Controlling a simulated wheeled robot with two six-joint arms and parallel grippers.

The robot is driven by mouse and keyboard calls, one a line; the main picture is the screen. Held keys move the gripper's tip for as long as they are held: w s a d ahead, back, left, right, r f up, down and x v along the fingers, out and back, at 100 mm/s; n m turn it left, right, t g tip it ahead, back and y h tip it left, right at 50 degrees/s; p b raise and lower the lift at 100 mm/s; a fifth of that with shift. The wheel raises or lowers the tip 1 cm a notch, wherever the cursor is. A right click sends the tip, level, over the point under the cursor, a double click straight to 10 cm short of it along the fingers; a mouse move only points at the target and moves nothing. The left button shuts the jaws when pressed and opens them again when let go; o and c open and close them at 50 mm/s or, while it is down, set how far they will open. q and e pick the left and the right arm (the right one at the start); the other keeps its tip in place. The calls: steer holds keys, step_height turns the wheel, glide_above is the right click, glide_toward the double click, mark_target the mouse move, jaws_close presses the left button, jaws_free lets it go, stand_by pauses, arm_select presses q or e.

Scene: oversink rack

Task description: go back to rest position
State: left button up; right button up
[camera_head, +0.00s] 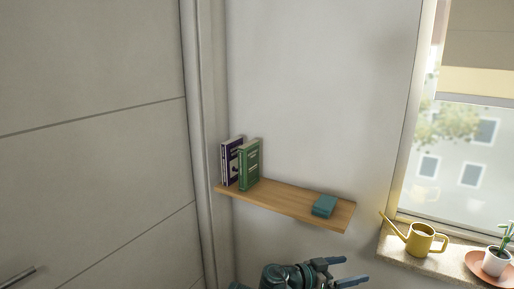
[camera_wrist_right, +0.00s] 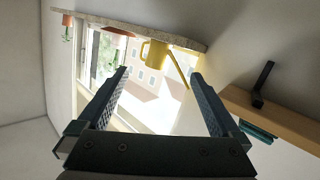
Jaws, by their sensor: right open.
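My right gripper (camera_head: 350,271) is at the bottom of the head view, below and in front of the wooden shelf. Its two fingers are spread apart and it points to the right. In the right wrist view, which appears upside down, the gripper (camera_wrist_right: 159,74) has nothing between its fingers. My left gripper is in neither view.
A yellow watering can (camera_head: 420,240) and a potted plant (camera_head: 496,262) on an orange saucer stand on the windowsill (camera_head: 440,263). Bare wall lies above the shelf.

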steer(key=s+a+f+n+g+y+p, duration=0.3)
steer(key=s+a+f+n+y, duration=0.3)
steer(key=a+f+n+y, duration=0.4)
steer(key=s+a+f+n+g+y, duration=0.1)
steer(key=s+a+n+y, duration=0.1)
steer(key=s+a+n, duration=0.1)
steer(key=s+a+f+n+g+y+p, duration=0.1)
steer(key=s+a+f+n+y, duration=0.1)
steer(key=a, duration=0.3)
steer(key=shift+s+a+f+n, duration=0.25)
steer(key=shift+s+n, duration=0.25)
steer(key=shift+s, duration=0.1)
